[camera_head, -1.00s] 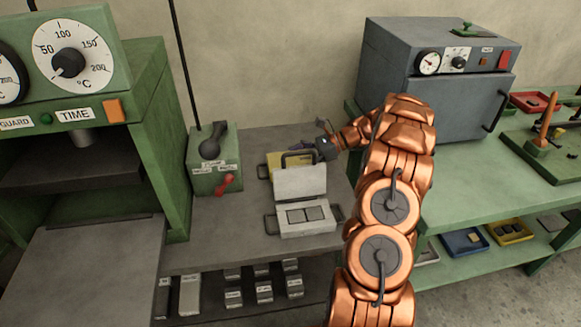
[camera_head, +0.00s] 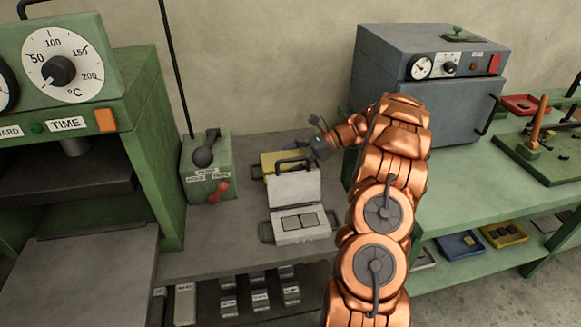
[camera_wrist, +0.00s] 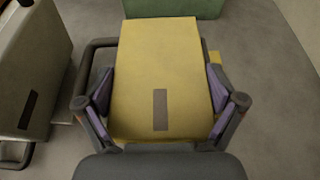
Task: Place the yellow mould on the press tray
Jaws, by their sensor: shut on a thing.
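The yellow mould (camera_wrist: 160,60) fills the middle of the wrist view, a block with a dark slot on its face. My gripper (camera_wrist: 158,103) is shut on it, with a purple-padded finger against each side. In the head view the yellow mould (camera_head: 268,160) shows behind the raised lid of a grey mould, partly hidden by it. My gripper (camera_head: 303,150) reaches it from the right. The press tray appears to be the flat grey plate (camera_head: 90,275) at the front of the green press, at lower left; it is bare.
A green control box (camera_head: 207,168) with a red lever stands to the left, between the moulds and the press (camera_head: 110,130). A grey oven (camera_head: 430,85) stands at right.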

